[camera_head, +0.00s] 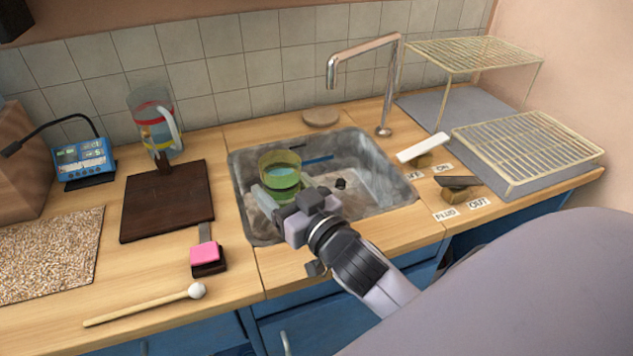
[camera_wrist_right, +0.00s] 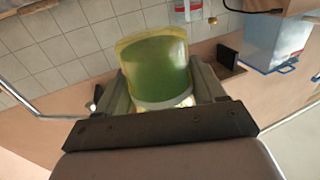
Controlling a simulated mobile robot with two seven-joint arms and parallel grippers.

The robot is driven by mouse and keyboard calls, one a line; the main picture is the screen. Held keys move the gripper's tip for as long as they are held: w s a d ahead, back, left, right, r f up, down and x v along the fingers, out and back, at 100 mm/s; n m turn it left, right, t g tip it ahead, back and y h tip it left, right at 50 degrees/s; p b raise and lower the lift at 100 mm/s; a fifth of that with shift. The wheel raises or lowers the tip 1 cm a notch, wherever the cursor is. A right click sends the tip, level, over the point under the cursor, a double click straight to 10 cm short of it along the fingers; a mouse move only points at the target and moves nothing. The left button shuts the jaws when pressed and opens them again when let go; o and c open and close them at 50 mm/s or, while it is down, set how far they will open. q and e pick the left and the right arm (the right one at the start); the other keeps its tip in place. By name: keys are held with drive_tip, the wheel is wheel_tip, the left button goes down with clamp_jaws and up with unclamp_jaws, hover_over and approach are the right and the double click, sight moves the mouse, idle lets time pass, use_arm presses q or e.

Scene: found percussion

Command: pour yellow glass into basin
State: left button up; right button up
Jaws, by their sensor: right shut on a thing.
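The yellow glass (camera_head: 280,168) is a see-through yellow-green tumbler with bluish-green contents. My right gripper (camera_head: 277,199) is shut on it and holds it upright or nearly so, over the left part of the basin (camera_head: 377,180). In the right wrist view the glass (camera_wrist_right: 156,65) fills the space between the fingers of the right gripper (camera_wrist_right: 165,98). The basin is a grey metal sink set in the wooden counter. Whether the glass touches the basin floor cannot be told. My left gripper is not in view.
A tall chrome tap (camera_head: 384,90) stands behind the basin. Wire racks (camera_head: 525,150) stand at the right. A dark board (camera_head: 165,205), a pink block (camera_head: 205,253), a mallet (camera_head: 145,305), a clear jug (camera_head: 157,125) and a blue device (camera_head: 82,160) are at the left.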

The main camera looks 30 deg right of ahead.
sight(275, 169)
drive_tip(key=shift+n+y, duration=0.3)
drive_tip(key=shift+y, duration=0.1)
drive_tip(key=w, duration=0.2)
drive_tip(key=w+d+b, duration=0.1)
drive_tip(key=w, duration=0.1)
drive_tip(key=shift+w+d+r, duration=0.1)
drive_tip(key=shift+w+r, duration=0.1)
drive_tip(key=shift+w, duration=0.2)
drive_tip(key=shift+w+d+r+b, duration=0.15)
drive_tip(key=shift+w+d+b, duration=0.1)
drive_tip(key=shift+w, duration=0.2)
drive_tip(key=shift+w+d+r+b, duration=0.15)
drive_tip(key=shift+w+b, duration=0.1)
drive_tip(key=shift+w, duration=0.15)
drive_tip(key=shift+f, duration=0.15)
drive_tip(key=d+f+m+b, duration=0.1)
drive_tip(key=m, duration=0.1)
drive_tip(key=d+f+m+b, duration=0.1)
drive_tip(key=m, duration=0.1)
drive_tip(key=d+m+g+b, duration=0.1)
drive_tip(key=m+b, duration=0.1)
drive_tip(key=shift+w+f, duration=0.35)
drive_tip(key=shift+f, duration=0.05)
drive_tip(key=shift+d+f+m+b, duration=0.1)
drive_tip(key=shift+f+m+b, duration=0.2)
drive_tip(key=shift+d+f+m+b, duration=0.2)
drive_tip(key=shift+f+m+b, duration=0.1)
drive_tip(key=shift+b, duration=0.15)
